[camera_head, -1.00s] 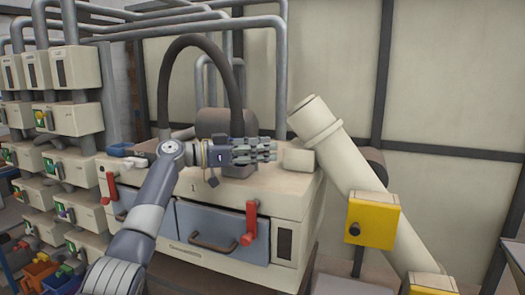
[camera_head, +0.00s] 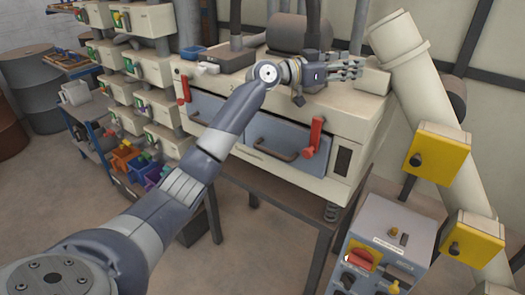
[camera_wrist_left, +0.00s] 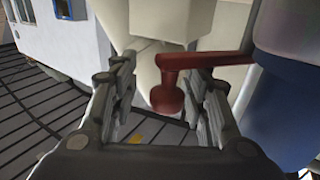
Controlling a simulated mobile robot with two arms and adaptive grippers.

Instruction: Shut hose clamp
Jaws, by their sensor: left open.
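My left gripper (camera_head: 335,70) reaches over the top of the white two-drawer machine in the head view. In the left wrist view its fingers (camera_wrist_left: 162,72) are spread apart and empty. A dark red lever (camera_wrist_left: 205,61) with a rounded knob at its end shows between and behind the fingers there. It may be the hose clamp's handle, but I cannot tell for sure. I cannot tell whether a finger touches it. No clamp is clearly visible in the head view. My right gripper is out of view.
The machine front (camera_head: 345,105) has red handles (camera_head: 314,138) by its grey drawers. A large slanted pipe (camera_head: 425,85) with yellow boxes (camera_head: 437,152) stands right of the gripper. A grey control box (camera_head: 378,240) stands below it. Bins and a shelf are at left.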

